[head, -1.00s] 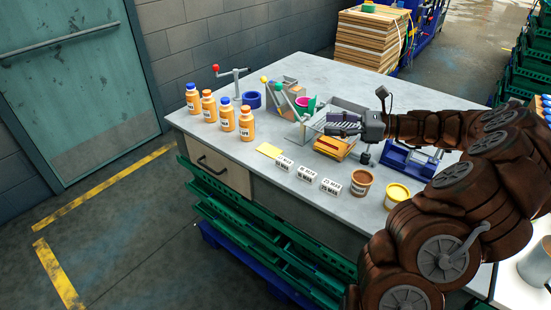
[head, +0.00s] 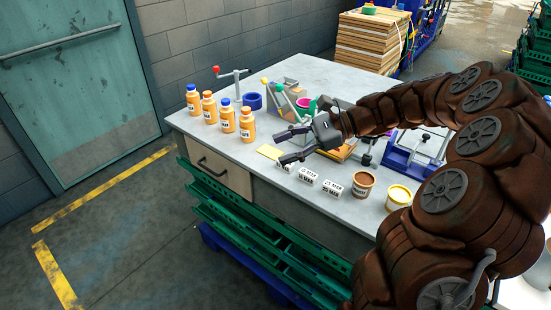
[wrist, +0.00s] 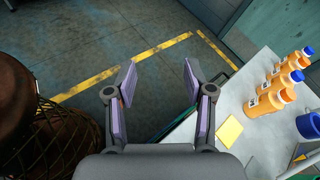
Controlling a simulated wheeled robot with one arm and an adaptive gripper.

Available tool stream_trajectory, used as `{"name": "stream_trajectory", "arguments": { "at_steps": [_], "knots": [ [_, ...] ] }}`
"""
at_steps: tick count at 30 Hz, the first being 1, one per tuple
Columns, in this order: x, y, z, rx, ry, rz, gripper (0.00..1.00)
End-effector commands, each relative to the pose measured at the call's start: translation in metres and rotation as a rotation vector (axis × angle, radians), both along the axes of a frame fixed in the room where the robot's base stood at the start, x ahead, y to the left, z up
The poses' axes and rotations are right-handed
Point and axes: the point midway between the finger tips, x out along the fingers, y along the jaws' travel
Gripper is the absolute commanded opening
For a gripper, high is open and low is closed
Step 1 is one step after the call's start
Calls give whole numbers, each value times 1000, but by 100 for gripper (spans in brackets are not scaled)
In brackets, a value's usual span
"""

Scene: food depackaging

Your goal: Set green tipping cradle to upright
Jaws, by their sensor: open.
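The tipping cradle group stands at the table's middle back in the head view, with a green-knobbed lever (head: 278,88) and a small green part (head: 312,106) beside a magenta cup (head: 302,102). My arm and gripper partly hide this group, and I cannot tell the cradle's tilt. My gripper (head: 280,147) is open and empty, in front of the group and above the small labelled blocks. In the wrist view my gripper (wrist: 160,75) points past the table's edge at the floor, with nothing between its fingers. The cradle does not show in the wrist view.
Several orange bottles (head: 227,114) stand at the table's left, also in the wrist view (wrist: 269,100). A yellow card (head: 268,151), labelled blocks (head: 307,177), a brown jar (head: 363,184) and a yellow jar (head: 398,196) line the front. A blue fixture (head: 405,160) stands right.

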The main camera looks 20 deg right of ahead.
Motion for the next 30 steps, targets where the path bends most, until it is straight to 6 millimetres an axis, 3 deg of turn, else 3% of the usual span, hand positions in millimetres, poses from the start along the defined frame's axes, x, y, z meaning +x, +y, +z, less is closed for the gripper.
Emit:
{"name": "stream_trajectory", "arguments": {
  "at_steps": [9, 30],
  "knots": [
    [-20, 31, -5, -92, -45, 108, 53],
    [-27, 39, -6, -119, -59, 142, 53]
  ]
}}
